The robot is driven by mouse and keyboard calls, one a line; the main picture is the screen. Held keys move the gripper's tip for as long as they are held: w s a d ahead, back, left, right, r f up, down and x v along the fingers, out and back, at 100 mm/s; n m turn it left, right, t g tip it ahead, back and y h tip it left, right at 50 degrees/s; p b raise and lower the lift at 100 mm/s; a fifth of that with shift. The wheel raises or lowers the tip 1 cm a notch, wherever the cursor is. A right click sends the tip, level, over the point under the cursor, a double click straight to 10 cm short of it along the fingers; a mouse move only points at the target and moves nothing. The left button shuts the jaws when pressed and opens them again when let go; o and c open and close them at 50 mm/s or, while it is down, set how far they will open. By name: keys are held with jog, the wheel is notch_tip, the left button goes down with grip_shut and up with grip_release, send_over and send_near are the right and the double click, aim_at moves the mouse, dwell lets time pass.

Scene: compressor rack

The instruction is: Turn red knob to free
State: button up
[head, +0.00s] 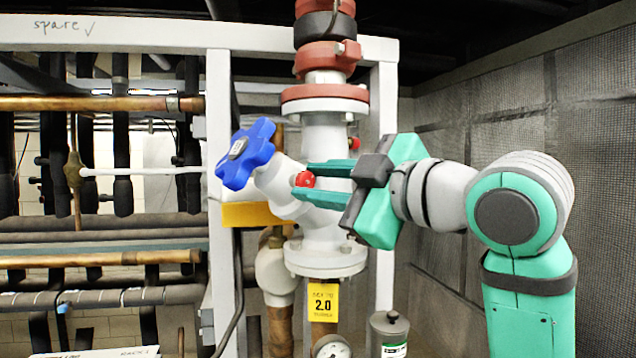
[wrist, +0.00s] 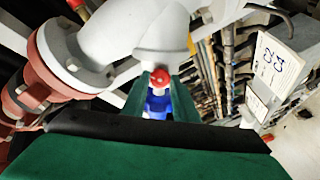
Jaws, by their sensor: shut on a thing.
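The red knob (head: 306,179) is a small round knob on the white valve body (head: 325,150) in the middle of the head view. My gripper (head: 308,182) reaches in from the right, with its two green fingers around the red knob and shut on it. In the wrist view the red knob (wrist: 160,78) sits between the fingertips of my gripper (wrist: 160,90). The knob's far side is hidden, and I cannot tell its turn position.
A blue handwheel (head: 246,154) stands just left of the knob. A second small red knob (head: 354,143) is on the pipe above my gripper. White frame posts (head: 218,200) flank the valve.

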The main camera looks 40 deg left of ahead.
jog(key=n, duration=0.5)
jog(key=shift+s+n, duration=0.1)
jog(key=shift+n, duration=0.2)
jog(key=shift+f+n, duration=0.1)
jog(key=shift+n, duration=2.1)
jog(key=o, duration=1.1)
jog(key=shift+c, duration=0.2)
jog(key=v, duration=1.1)
jog(key=shift+a, duration=0.1)
